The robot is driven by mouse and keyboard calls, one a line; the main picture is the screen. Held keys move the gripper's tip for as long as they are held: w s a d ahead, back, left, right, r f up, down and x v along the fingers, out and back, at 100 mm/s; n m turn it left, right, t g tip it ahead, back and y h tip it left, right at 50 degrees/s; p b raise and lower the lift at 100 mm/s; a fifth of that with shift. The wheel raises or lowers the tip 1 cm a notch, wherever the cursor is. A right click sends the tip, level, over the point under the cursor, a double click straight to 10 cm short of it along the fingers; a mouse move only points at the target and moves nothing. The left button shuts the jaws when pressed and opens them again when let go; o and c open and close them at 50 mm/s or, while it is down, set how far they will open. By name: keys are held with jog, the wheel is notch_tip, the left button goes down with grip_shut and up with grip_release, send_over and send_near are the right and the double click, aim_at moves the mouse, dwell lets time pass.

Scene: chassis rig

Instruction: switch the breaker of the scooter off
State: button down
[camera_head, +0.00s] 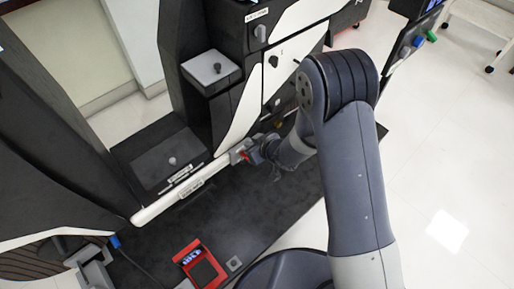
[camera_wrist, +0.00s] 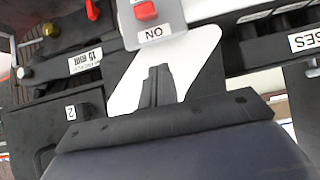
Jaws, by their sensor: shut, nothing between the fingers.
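In the wrist view, the breaker is a grey box (camera_wrist: 172,18) with a red switch (camera_wrist: 146,10) near the top edge of the picture. A label reading "ON" sits on the box, upside down in this view. The upper part of the box is cut off. My gripper (camera_wrist: 157,72) is shut and empty, its fingertips pointing at the box from a little below the label. In the head view, my gripper (camera_head: 250,152) is beside a small grey box with a red part (camera_head: 245,156) at the end of the white tube. My wrist hides part of that area.
The white tube (camera_head: 170,202) runs along the dark deck (camera_head: 235,215). A red device (camera_head: 200,264) lies on the deck. In the wrist view, a "15 mm" label (camera_wrist: 85,61) is left and a fuses label (camera_wrist: 304,40) right.

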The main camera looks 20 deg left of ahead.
jog(key=x, duration=0.4)
jog(key=shift+f+b, duration=0.1)
jog(key=shift+b, duration=0.2)
jog(key=shift+s+d+f+b, duration=0.2)
jog(key=shift+d+f, duration=0.1)
jog(key=shift+f, duration=0.25)
jog(key=shift+s+d+f+b, duration=0.15)
jog(key=shift+d+f, duration=0.1)
jog(key=shift+f, duration=0.35)
jog(key=shift+d+f, duration=0.2)
jog(key=shift+f, duration=0.3)
jog(key=shift+s+d+f+b, duration=0.1)
jog(key=shift+f+b, duration=0.1)
jog(key=shift+b, duration=0.3)
jog(key=shift+f+b, duration=0.1)
jog(key=shift+b, duration=0.2)
jog(key=shift+d+y, duration=0.1)
jog(key=shift+y, duration=0.2)
